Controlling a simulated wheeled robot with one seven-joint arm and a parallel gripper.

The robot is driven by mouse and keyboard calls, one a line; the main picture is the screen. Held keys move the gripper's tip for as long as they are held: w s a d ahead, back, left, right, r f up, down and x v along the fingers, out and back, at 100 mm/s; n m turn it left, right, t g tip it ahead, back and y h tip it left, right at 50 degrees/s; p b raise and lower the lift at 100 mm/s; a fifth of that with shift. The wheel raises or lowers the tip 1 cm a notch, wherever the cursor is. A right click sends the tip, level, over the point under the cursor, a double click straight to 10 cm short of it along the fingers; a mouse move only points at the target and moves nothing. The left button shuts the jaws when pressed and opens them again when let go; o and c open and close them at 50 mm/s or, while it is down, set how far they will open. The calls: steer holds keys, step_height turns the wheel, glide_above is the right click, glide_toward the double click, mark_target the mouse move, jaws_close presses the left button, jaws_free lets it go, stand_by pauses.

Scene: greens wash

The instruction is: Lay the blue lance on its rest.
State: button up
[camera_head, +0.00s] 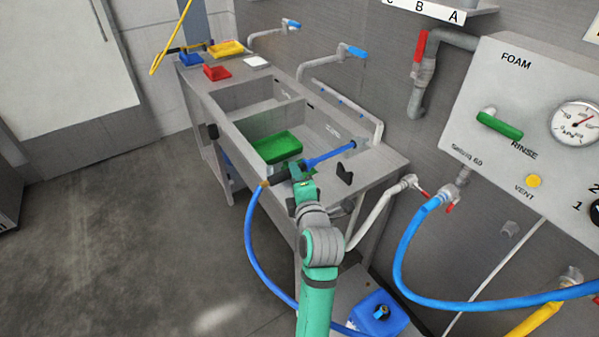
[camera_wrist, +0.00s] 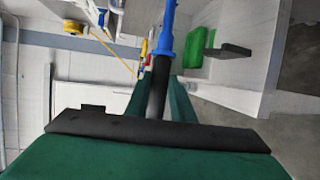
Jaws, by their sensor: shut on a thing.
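The blue lance (camera_head: 330,155) has a blue barrel and a dark grip, with a blue hose at its rear end. My gripper (camera_head: 300,172) is shut on the dark grip and holds the lance above the near part of the sink bench, its blue tip pointing right. In the wrist view the dark grip (camera_wrist: 158,85) stands between the two green fingers, with the blue barrel beyond. A black upright bracket (camera_head: 345,173) on the bench's near end looks like a rest; it is empty. It also shows in the wrist view (camera_wrist: 230,50), apart from the lance.
The sink bench (camera_head: 385,162) holds a green tray (camera_head: 278,147) in its near basin. Red, blue and yellow trays and a yellow hose are at the far end. Taps and pipes line the wall. A blue canister (camera_head: 378,315) stands low at right. Floor at left is clear.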

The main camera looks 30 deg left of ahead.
steer(key=shift+d+r, duration=0.1)
steer(key=shift+f, duration=4.3)
steer(key=o, duration=0.8)
steer(key=shift+s, duration=0.1)
